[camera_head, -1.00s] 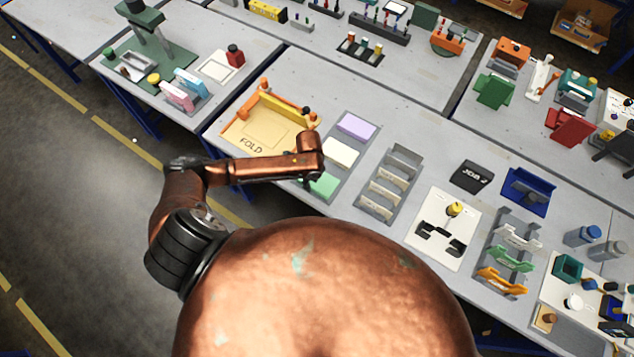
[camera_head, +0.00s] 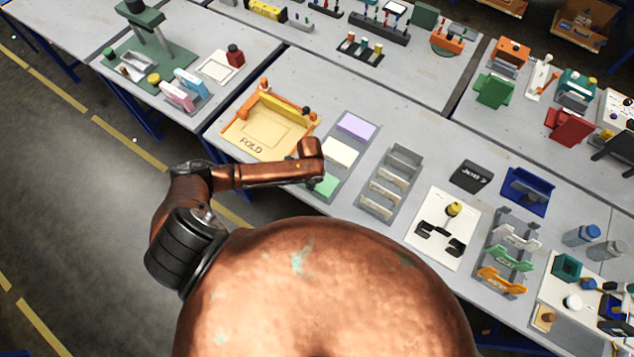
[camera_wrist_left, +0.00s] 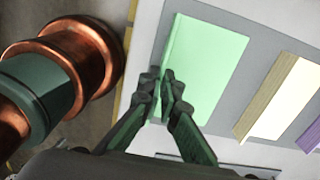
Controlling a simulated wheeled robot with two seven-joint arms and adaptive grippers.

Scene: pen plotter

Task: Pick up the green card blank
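The green card blank (camera_head: 325,186) lies flat on the grey card mat near the table's front edge, partly covered by my left arm in the head view. In the left wrist view the green card blank (camera_wrist_left: 208,68) fills the upper middle, its face tilted in the picture. My left gripper (camera_wrist_left: 161,84) points at the card's lower left edge, its fingertips close together with a narrow gap between them. Whether the tips touch the card cannot be told. In the head view my left forearm hides the fingers. My right gripper is in no frame.
A cream card stack (camera_head: 340,152) and a lilac card stack (camera_head: 355,125) lie farther up the same mat (camera_head: 365,150). An orange-edged FOLD board (camera_head: 240,135) is to the left. A grey slotted rack (camera_head: 402,160) stands to the right.

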